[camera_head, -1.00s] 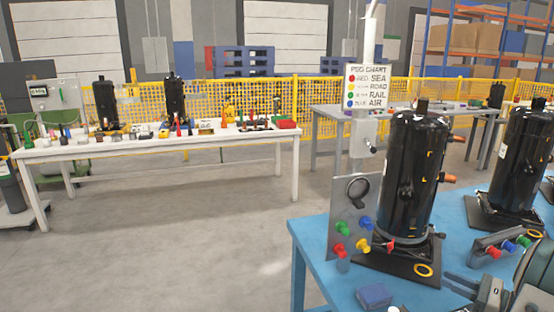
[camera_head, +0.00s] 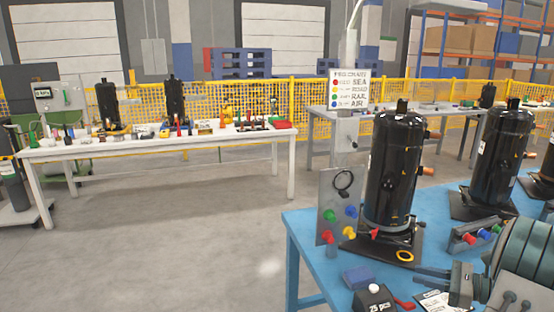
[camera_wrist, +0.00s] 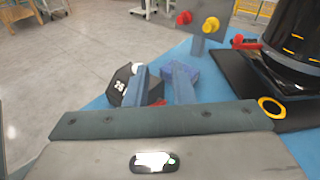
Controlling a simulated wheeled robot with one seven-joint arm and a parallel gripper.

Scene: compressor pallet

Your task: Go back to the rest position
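My gripper (camera_head: 420,279) is at the lower right of the head view, above the blue table (camera_head: 305,262) and pointing left. In the wrist view its two fingers (camera_wrist: 161,80) stand apart with a gap and nothing held between them. In the wrist view the fingers partly cover the black box (camera_wrist: 120,84) and the blue block (camera_wrist: 184,68).
A black compressor (camera_head: 395,172) stands upright on a black base, with a yellow ring (camera_head: 405,256) on it. A grey panel with coloured knobs (camera_head: 327,195) is beside it. More compressors (camera_head: 500,160) stand at right. The floor (camera_head: 170,250) at left is clear.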

